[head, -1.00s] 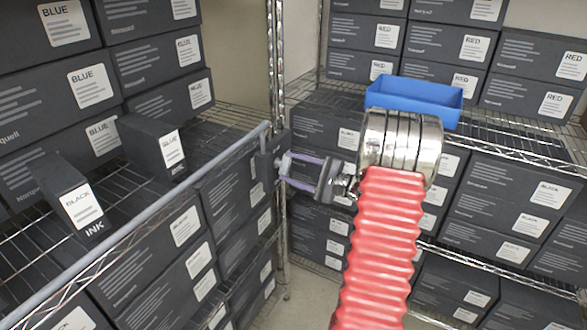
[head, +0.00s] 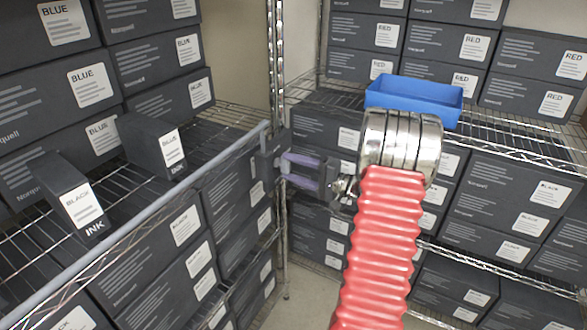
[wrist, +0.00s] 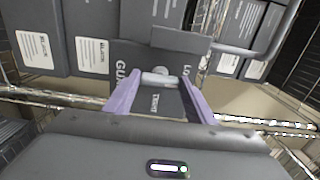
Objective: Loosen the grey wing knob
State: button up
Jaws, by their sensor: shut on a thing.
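The grey wing knob (wrist: 160,79) is a light grey bar between the two purple fingers in the wrist view. It sits in front of a dark block (wrist: 125,55) with partly hidden white lettering. My gripper (wrist: 162,82) is shut on the knob. In the head view my gripper (head: 287,170) reaches left to the dark block (head: 271,155) at the end of a long grey rail (head: 150,218). The knob is mostly hidden there by the fingers.
Wire shelves with dark ink boxes stand at left (head: 62,195) and right (head: 505,190). A blue tray (head: 415,97) sits on the right shelf, behind my red-sleeved arm. A narrow strip of floor (head: 300,295) shows between the shelves.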

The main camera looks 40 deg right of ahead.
jog(key=shift+a+f, duration=0.1)
jog(key=shift+f, duration=0.15)
jog(key=o, duration=1)
jog(key=shift+r, duration=0.15)
jog(key=shift+o, duration=0.2)
jog(key=shift+s, duration=0.1)
jog(key=v, duration=1.3)
jog(key=shift+s, duration=0.3)
